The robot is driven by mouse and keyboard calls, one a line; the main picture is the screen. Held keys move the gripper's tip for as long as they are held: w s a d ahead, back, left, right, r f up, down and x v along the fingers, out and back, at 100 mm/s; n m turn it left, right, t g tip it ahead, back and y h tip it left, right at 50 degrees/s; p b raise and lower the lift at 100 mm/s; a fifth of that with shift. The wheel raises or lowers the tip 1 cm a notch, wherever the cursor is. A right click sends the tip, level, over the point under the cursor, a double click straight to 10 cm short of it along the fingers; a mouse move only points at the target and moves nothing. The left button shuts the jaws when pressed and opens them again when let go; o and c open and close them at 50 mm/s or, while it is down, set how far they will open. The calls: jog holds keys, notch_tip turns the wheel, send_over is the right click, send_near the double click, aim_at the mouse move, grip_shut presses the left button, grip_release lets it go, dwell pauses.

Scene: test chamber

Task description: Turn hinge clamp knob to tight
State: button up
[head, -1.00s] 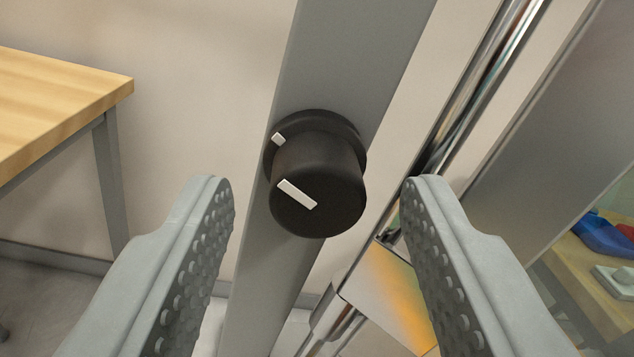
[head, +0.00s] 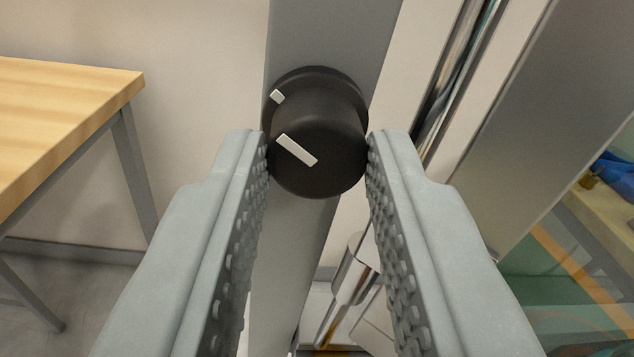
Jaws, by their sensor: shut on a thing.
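The hinge clamp knob (head: 325,165) is a black round knob on a grey upright post (head: 325,45). A white pointer bar on its face slants from upper left to lower right. A small white mark (head: 277,97) sits on the collar behind, at its upper left. The pointer's outer end lies a little below this mark. My gripper (head: 318,160) is shut on the knob, with one studded grey finger against its left side and one against its right side.
A wooden-topped table (head: 65,120) with grey legs stands at the left. A chrome rod (head: 455,75) runs beside the post at the right, with a clear panel beyond it. A blue object (head: 612,178) shows at the right edge.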

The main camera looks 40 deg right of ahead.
jog(key=m, duration=1)
jog(key=shift+m+y, duration=0.3)
jog(key=shift+y, duration=0.1)
jog(key=m, duration=0.8)
jog(key=shift+d+m+y, duration=0.1)
jog(key=shift+m+y, duration=0.2)
jog(key=m, duration=0.5)
jog(key=shift+f+m+t, duration=0.1)
jog(key=shift+m+t, duration=0.2)
jog(key=o, duration=1)
jog(key=shift+s, duration=0.1)
